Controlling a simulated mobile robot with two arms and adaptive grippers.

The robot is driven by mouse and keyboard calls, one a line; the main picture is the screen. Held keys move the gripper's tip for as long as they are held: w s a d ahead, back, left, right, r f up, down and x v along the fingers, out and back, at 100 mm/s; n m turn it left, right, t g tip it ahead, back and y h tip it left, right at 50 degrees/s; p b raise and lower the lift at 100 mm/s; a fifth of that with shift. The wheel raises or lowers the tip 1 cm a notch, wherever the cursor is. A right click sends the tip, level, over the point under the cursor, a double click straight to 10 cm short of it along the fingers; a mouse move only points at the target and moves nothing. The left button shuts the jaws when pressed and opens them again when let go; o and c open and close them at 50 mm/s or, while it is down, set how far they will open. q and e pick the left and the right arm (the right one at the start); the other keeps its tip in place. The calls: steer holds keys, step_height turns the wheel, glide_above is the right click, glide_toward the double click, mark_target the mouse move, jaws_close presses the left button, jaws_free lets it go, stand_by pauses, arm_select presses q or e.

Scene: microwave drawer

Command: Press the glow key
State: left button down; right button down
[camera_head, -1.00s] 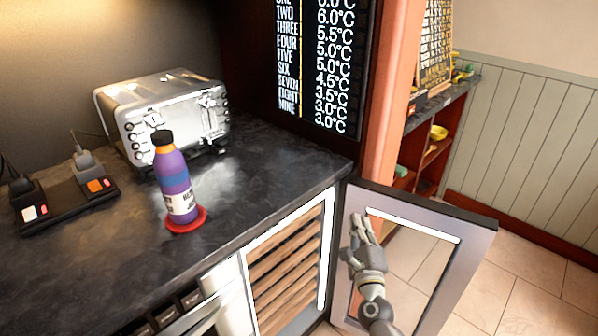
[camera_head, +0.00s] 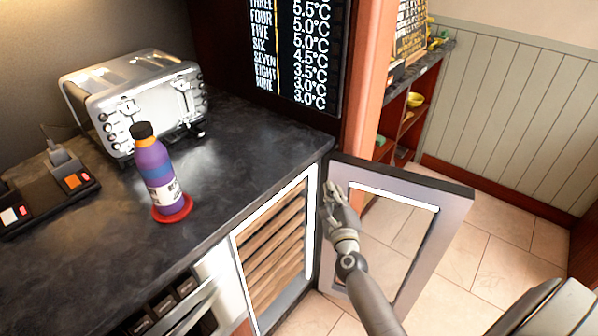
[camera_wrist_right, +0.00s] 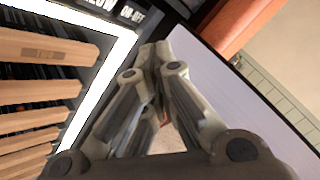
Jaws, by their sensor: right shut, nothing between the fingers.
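In the right wrist view, a partly cut-off label reading "LOW" (camera_wrist_right: 100,4) shows at the top edge on a dark strip above the lit frame, with an "ON-OFF" label (camera_wrist_right: 132,14) beside it. The key itself cannot be made out clearly. My right gripper (camera_head: 333,190) is shut and empty, between the open cabinet's lit front and its swung-out glass door (camera_head: 450,200). In the wrist view its closed fingertips (camera_wrist_right: 152,50) point up toward the strip, below and right of the labels. I cannot tell whether they touch anything. My left gripper is not in view.
The lit cabinet (camera_head: 312,225) holds wooden-fronted shelves (camera_head: 270,240). On the dark counter (camera_head: 235,170) stand a toaster (camera_head: 130,95) and a purple bottle (camera_head: 158,170) on a red coaster (camera_head: 186,209). Tiled floor (camera_head: 500,250) lies open right of the door.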

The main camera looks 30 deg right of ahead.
steer(key=w+a, duration=0.2)
steer(key=w, duration=0.4)
steer(key=shift+w+a+b, duration=0.35)
steer(key=shift+a+b, duration=0.05)
steer(key=shift+w, duration=0.1)
stand_by(1.1)
steer(key=shift+w+a, duration=0.15)
steer(key=shift+w, duration=0.1)
steer(key=shift+w+a, duration=0.15)
steer(key=shift+w, duration=0.25)
stand_by(0.6)
steer(key=shift+s, duration=0.1)
steer(key=shift+s+d, duration=0.3)
steer(key=shift+s, duration=0.4)
